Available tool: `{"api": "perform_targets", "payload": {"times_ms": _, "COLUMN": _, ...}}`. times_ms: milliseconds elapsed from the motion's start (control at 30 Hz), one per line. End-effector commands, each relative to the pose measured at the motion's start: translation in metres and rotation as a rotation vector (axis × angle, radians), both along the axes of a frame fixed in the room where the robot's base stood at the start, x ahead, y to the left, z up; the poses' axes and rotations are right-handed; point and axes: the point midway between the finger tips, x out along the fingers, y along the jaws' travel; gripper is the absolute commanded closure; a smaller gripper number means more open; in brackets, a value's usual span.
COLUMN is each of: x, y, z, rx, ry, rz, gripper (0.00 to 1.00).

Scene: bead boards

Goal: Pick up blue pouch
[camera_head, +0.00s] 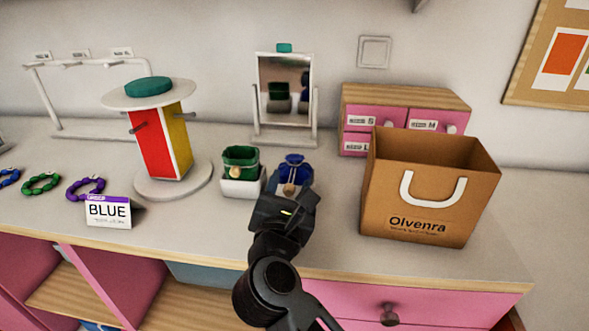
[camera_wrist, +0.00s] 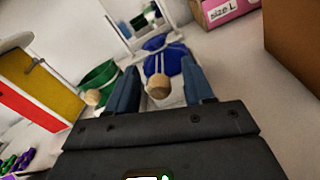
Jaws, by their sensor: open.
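The fingers are apart and I see no grip on the pouch. My gripper hides the pouch's lower part in the head view.
A green pouch (camera_head: 240,157) in a white holder stands close on the left. A brown paper bag (camera_head: 420,225) stands on the right. A mirror (camera_head: 285,92) is behind. The pink drawer box (camera_head: 357,143) is back right.

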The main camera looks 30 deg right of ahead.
Motion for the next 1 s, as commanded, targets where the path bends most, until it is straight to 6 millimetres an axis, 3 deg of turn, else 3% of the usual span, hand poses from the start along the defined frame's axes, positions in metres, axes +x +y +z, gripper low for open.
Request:
{"api": "perform_targets", "payload": {"times_ms": 200, "x": 0.0005, "y": -0.0005, "z": -0.0001, "rx": 0.0, "ry": 0.0, "rz": 0.0, "gripper": 0.48}}
{"api": "perform_targets", "payload": {"times_ms": 733, "x": 0.0003, "y": -0.0002, "z": -0.0001, "rx": -0.002, "ry": 0.0, "rz": 0.001, "gripper": 0.99}}
{"api": "perform_targets", "payload": {"times_ms": 1000, "x": 0.0004, "y": -0.0002, "z": 0.0001, "rx": -0.002, "ry": 0.0, "rz": 0.001, "gripper": 1.0}}
